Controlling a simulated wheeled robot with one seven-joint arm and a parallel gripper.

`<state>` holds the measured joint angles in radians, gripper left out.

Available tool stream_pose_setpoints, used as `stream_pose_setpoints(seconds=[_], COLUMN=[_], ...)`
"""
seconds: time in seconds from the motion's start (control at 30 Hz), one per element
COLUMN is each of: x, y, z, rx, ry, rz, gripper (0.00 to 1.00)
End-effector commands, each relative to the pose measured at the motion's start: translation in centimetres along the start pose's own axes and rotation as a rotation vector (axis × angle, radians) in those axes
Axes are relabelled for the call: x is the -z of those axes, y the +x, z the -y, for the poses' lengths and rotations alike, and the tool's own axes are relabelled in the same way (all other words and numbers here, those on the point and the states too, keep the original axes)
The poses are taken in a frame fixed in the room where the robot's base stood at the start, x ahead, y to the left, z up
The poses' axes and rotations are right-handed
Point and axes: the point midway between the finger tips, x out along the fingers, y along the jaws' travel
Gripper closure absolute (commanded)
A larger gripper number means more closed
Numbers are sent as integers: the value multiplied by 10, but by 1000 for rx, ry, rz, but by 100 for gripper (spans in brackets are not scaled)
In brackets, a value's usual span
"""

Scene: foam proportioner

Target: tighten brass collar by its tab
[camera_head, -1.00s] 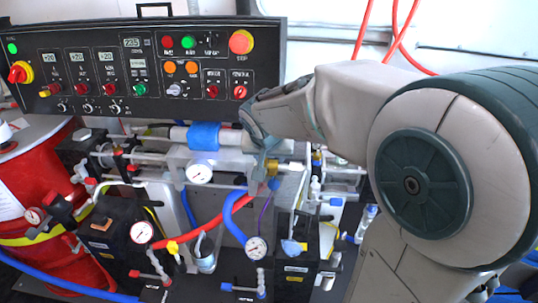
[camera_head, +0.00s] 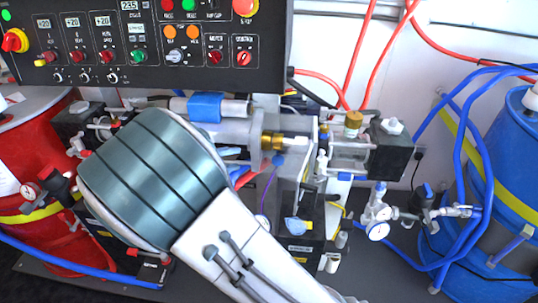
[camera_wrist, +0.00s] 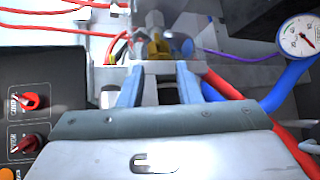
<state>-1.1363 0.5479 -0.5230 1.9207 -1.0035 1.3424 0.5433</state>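A brass collar (camera_head: 270,142) sits on the horizontal pump line in the head view, just right of a grey flange plate. In the wrist view a brass piece (camera_wrist: 158,47), which looks like this collar, lies just beyond my fingertips near the top middle. Its tab cannot be told apart clearly. My gripper (camera_wrist: 161,72) shows two blue-grey fingers set apart, with a dark gap between them. I see nothing clearly held. In the head view my own arm hides the gripper.
A control panel (camera_head: 150,45) stands at the back left, above the pump line. A second brass fitting (camera_head: 353,122) sits farther right. Blue hoses and a pressure gauge (camera_wrist: 299,36) lie close on the right in the wrist view. A blue drum (camera_head: 508,190) stands far right.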

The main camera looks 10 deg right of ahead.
Motion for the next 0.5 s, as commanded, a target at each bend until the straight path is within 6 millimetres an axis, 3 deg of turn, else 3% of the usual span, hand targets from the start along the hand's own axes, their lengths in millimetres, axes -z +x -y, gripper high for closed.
stream_pose_setpoints(seconds=[0.1, 0.23, 0.5], x=[3, 3, 2], y=[-5, 5, 59], z=[2, 1, -1], rx=[-45, -51, -48], ry=[-26, -29, -29], rz=[2, 3, 7], gripper=[69, 69, 69])
